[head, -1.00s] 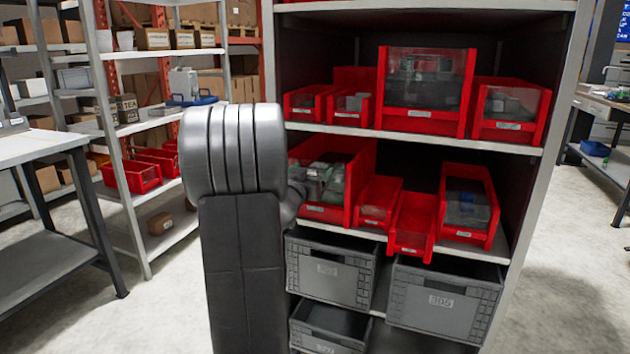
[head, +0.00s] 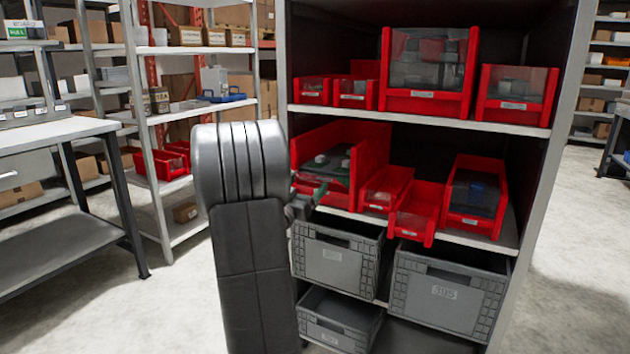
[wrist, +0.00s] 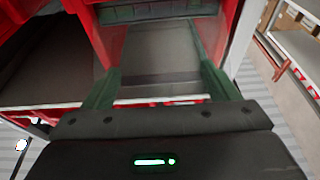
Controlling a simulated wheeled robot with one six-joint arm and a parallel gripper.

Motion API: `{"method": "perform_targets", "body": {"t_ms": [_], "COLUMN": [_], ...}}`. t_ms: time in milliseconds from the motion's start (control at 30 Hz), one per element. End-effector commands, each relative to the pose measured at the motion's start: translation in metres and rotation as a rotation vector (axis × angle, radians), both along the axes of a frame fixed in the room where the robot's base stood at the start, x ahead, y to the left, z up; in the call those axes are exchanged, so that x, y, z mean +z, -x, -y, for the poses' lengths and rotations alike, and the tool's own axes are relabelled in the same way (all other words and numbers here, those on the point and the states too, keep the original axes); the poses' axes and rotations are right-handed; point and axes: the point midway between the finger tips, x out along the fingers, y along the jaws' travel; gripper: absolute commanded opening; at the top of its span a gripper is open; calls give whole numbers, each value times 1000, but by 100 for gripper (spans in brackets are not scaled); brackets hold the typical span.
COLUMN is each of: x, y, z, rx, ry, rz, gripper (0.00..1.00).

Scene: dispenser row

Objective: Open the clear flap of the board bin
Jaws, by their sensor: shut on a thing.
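The board bin (head: 372,150) is the large red bin at the left end of the middle shelf, with pale and green items showing inside. My gripper (head: 312,193) is at the bin's front left, partly hidden behind my arm. In the wrist view, my gripper's two dark green fingers (wrist: 160,78) reach into the front of the red bin. A greyish see-through panel, apparently the clear flap (wrist: 160,50), shows between the fingers, and the gripper is shut on it. How far the flap is tilted is hard to tell.
Smaller red bins (head: 385,188) stand right of it on the same shelf (head: 480,241). More red bins (head: 428,70) stand above, and grey crates (head: 337,262) below. A workbench (head: 60,130) is at left. Floor is free at right.

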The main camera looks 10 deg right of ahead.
Motion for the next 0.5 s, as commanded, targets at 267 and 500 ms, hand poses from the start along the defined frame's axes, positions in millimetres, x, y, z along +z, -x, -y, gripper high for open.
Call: {"method": "perform_targets", "body": {"t_ms": [267,500], "x": [-32,-35], "y": [1,2], "z": [-4,-4], "rx": [0,0], "ry": [24,62], "rz": [26,86], "gripper": [41,40]}}
